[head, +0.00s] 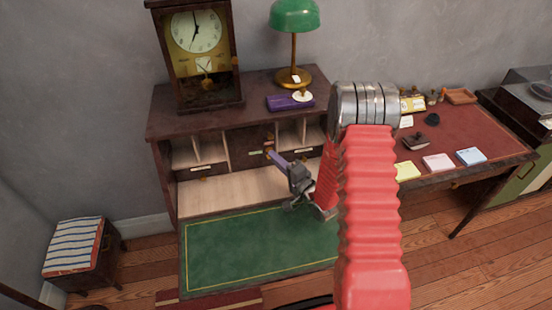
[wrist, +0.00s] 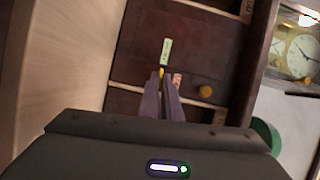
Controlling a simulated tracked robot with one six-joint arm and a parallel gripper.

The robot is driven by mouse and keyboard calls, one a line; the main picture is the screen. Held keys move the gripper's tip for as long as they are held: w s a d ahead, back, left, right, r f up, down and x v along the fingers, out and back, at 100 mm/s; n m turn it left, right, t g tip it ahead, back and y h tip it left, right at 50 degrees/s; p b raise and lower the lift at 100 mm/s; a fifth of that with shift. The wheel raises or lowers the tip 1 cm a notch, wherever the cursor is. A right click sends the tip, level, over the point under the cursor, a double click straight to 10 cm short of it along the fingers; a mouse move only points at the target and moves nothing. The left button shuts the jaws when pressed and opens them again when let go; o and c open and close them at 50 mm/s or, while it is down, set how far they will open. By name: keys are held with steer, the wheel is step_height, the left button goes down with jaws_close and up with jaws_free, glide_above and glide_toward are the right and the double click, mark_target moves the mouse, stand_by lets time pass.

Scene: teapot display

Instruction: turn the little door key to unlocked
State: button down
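The little door (head: 250,140) is a dark wood panel in the middle of the desk's upper part, and it fills the centre of the wrist view (wrist: 180,40). A small yellow piece, apparently the key (wrist: 161,73), shows at my fingertips. A pale green label (wrist: 166,52) lies just beyond the tips, and a small pinkish-red mark (wrist: 176,79) is beside the right finger. My gripper (wrist: 164,84) has its two purple-grey fingers close together at the door front. The fingers hide most of the key, and I cannot tell whether they grip it.
A round brass knob (wrist: 205,91) sits right of my fingers. Open pigeonholes (head: 203,147) flank the door. A clock (head: 196,50), a green lamp (head: 294,15) and a purple box (head: 289,103) stand on top. The green desk mat (head: 245,245) below is clear.

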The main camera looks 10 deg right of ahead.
steer(key=shift+d+m, duration=0.2)
steer(key=shift+m, duration=0.4)
steer(key=c, duration=2)
jaws_free()
steer(key=shift+a, duration=0.1)
steer(key=shift+s, duration=0.1)
steer(key=v, duration=1.3)
steer(key=shift+s+d+f, duration=0.2)
steer(key=shift+s+d, duration=0.05)
steer(key=shift+w, duration=0.1)
